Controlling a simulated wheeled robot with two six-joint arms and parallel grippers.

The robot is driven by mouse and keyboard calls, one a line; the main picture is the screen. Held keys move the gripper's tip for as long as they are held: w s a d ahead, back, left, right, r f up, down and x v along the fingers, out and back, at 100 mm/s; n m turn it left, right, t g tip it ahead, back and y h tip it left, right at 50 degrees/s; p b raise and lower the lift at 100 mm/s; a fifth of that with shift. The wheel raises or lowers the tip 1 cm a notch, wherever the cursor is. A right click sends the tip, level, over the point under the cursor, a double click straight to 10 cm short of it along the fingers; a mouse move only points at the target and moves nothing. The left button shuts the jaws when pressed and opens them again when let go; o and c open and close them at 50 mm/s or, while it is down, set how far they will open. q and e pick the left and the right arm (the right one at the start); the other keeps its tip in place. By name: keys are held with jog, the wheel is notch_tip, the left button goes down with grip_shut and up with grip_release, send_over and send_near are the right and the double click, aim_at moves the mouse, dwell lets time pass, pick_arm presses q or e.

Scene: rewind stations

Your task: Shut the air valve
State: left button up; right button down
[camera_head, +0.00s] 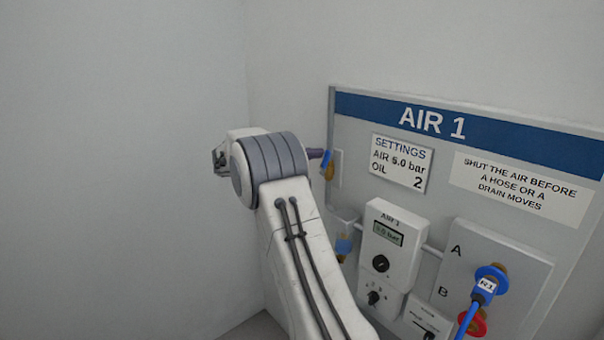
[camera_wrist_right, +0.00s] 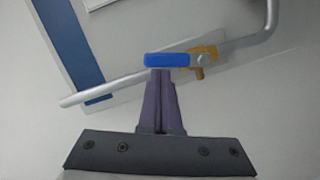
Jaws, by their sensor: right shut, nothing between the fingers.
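The air valve has a blue lever handle (camera_wrist_right: 167,60) and a brass body (camera_wrist_right: 203,58) on a grey pipe (camera_wrist_right: 108,90). In the right wrist view the handle points left from the body, roughly along the pipe but at a slight angle to it. My right gripper (camera_wrist_right: 160,73) is shut and empty, with its purple fingertips at the handle's near edge; I cannot tell whether they touch. My arm partly blocks that area. My left gripper is not in view.
The AIR 1 panel (camera_head: 355,115) carries a settings plate (camera_head: 401,163), a warning sign (camera_head: 520,190) and a regulator box (camera_head: 389,245) reading about 5.0 bar. A blue hose (camera_head: 470,313) tagged R1 hangs from port A (camera_head: 491,275). Free wall lies left.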

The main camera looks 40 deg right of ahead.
jog(key=s+f+m+t+b, duration=0.1)
jog(key=m+b, duration=0.4)
jog(key=b, duration=0.8)
jog(key=s+f+m+t+y+b, duration=0.1)
jog(key=s+m+b, duration=0.4)
jog(key=b, duration=0.8)
jog(key=shift+f+m+t, duration=0.6)
jog(key=shift+f+t, duration=0.1)
jog(key=shift+t, duration=0.3)
jog(key=shift+r, duration=0.15)
notch_tip(320, 180, up, 5)
jog(key=p, duration=0.4)
send_near(329, 154)
jog(key=s+a, duration=0.2)
jog(key=shift+a+r, duration=0.1)
jog(key=shift+r, duration=0.15)
